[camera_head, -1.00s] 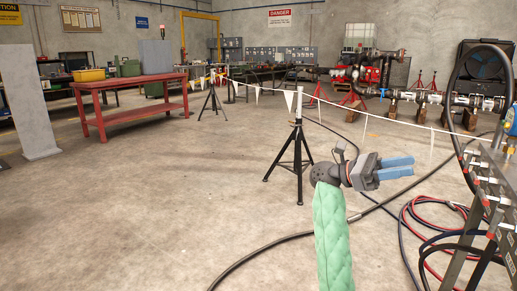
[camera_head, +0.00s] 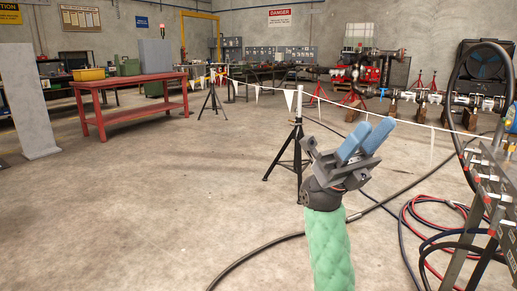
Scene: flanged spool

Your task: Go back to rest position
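My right gripper (camera_head: 380,128) is raised in front of me, right of the picture's middle. Its two blue fingers point up and to the right and lie close side by side. It looks shut, with nothing seen between the fingers. Below it, my green-sleeved forearm runs down to the bottom edge. The gripper appears in front of the floor and covers part of a black tripod stand (camera_head: 297,150). My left gripper is out of view. No flanged spool can be made out near the gripper.
A metal rack (camera_head: 490,185) with hoses stands close at the right edge. Red and black hoses (camera_head: 425,215) lie on the floor beside it. A red table (camera_head: 130,85) stands back left. A flagged line (camera_head: 375,117) crosses behind my gripper. The floor at left and centre is clear.

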